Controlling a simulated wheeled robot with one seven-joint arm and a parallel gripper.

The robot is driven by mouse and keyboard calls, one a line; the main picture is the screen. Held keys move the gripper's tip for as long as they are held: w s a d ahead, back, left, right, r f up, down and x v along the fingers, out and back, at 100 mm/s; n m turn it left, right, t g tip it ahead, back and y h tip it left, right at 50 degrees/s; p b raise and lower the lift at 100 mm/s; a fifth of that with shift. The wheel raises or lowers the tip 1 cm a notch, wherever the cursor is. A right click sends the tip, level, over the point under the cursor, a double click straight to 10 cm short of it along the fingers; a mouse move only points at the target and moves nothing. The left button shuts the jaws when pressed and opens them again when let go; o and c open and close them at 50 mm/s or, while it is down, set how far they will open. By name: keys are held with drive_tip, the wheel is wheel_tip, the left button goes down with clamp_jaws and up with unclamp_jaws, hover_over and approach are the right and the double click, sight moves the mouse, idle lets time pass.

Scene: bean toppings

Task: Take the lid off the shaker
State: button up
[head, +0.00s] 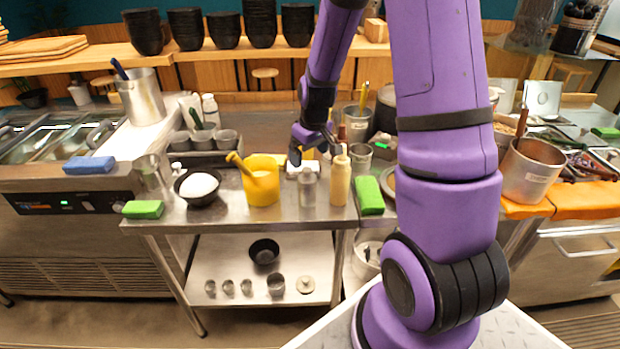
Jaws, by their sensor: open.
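A small greyish cylinder (308,189), which looks like the shaker, stands upright near the front edge of the steel table (235,218). Its top appears covered, but the lid is too small to make out clearly. My gripper (315,153) is open and points down, just above and behind the cylinder in the picture. Its fingers look apart from the cylinder and empty; the exact gap in depth cannot be told.
A tan squeeze bottle (340,180) stands close to the right of the cylinder, with a green sponge (369,195) beyond. A yellow container (261,184) and black bowl (199,190) stand left. Small metal cups and a pale disc (306,285) lie on the lower shelf.

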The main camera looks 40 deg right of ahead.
sight(307, 169)
drive_tip(key=f, duration=0.4)
drive_tip(key=shift+w+f, duration=0.1)
drive_tip(key=shift+w, duration=0.2)
drive_tip(key=shift+w+d+f, duration=0.1)
drive_tip(key=shift+w+f, duration=0.15)
drive_tip(key=shift+f, duration=0.55)
drive_tip(key=shift+w+d+f, duration=0.1)
drive_tip(key=shift+w+f, duration=0.2)
drive_tip(key=shift+f, duration=0.55)
drive_tip(key=shift+w+d+f, duration=0.1)
drive_tip(key=shift+w+f, duration=0.15)
drive_tip(key=shift+f, duration=0.55)
drive_tip(key=c, duration=0.7)
